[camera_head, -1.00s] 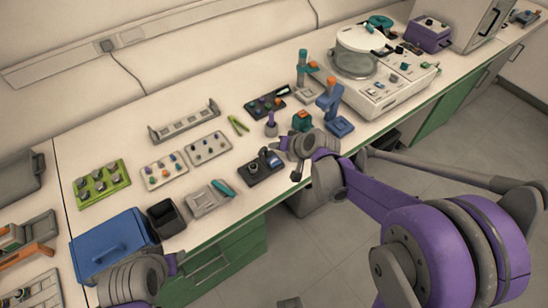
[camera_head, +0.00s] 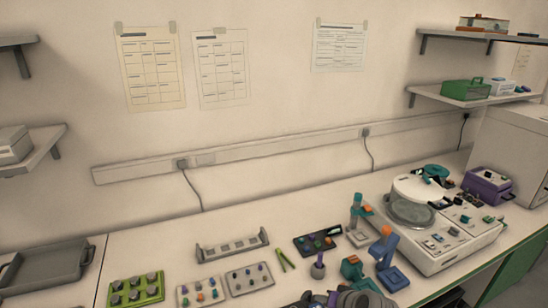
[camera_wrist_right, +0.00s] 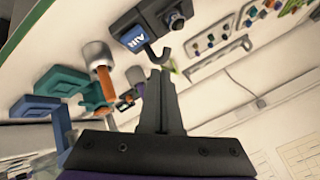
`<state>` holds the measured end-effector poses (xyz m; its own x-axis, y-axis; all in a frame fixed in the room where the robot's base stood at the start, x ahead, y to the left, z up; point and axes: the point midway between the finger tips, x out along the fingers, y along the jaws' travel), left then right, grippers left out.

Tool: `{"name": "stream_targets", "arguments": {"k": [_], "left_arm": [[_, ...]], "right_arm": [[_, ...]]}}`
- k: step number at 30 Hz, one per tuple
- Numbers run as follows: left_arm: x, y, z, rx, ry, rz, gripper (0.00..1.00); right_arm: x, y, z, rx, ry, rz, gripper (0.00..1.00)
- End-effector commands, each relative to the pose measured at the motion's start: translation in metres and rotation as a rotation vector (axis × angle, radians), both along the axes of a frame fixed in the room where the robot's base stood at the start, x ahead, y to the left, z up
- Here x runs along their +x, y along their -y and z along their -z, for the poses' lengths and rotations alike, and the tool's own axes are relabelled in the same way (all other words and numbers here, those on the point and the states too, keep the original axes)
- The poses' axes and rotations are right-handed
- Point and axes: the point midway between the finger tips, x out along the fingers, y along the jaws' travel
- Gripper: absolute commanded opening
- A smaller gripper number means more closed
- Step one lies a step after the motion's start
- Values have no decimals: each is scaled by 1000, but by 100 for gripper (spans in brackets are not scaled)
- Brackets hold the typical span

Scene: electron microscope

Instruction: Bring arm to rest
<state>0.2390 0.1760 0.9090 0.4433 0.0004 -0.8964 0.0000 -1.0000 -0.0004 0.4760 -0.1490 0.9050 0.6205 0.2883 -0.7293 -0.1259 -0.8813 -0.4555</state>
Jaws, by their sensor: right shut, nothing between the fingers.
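My right gripper (camera_head: 345,298) shows only in part at the bottom edge of the head view, over the front of the bench. In the right wrist view my right gripper (camera_wrist_right: 160,78) is shut and empty. Its dark fingers point toward a black and blue device marked AIR (camera_wrist_right: 145,27), with no clear contact. The rest of the right arm is cut off below the head view. My left gripper is not in view.
The bench carries a white machine (camera_head: 440,228), a blue stand (camera_head: 389,268), a green tray (camera_head: 135,290), a grey rack (camera_head: 232,246) and green tweezers (camera_head: 284,260). Wall shelves (camera_head: 468,97) hang above. A grey tray (camera_head: 45,270) lies at the left.

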Motion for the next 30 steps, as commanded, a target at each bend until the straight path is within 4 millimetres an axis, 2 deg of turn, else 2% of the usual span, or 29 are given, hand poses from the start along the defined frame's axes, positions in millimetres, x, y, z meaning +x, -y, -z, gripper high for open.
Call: {"name": "stream_targets", "arguments": {"k": [3,6,12,15,18,21,30], "left_arm": [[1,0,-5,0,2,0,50],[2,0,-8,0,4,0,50],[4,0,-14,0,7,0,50],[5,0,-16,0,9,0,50],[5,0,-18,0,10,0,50],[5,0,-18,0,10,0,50],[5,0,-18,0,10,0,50]], "right_arm": [[-46,-2,-18,-81,-32,-40,0],[-88,0,-28,-161,-64,-74,0],[-168,11,-32,-319,-122,-132,0],[-198,18,-29,-383,-146,-153,0],[-217,23,-26,-428,-160,-164,0],[-228,27,-24,-453,-169,-171,0],[-231,28,-23,-463,-173,-173,0]]}}
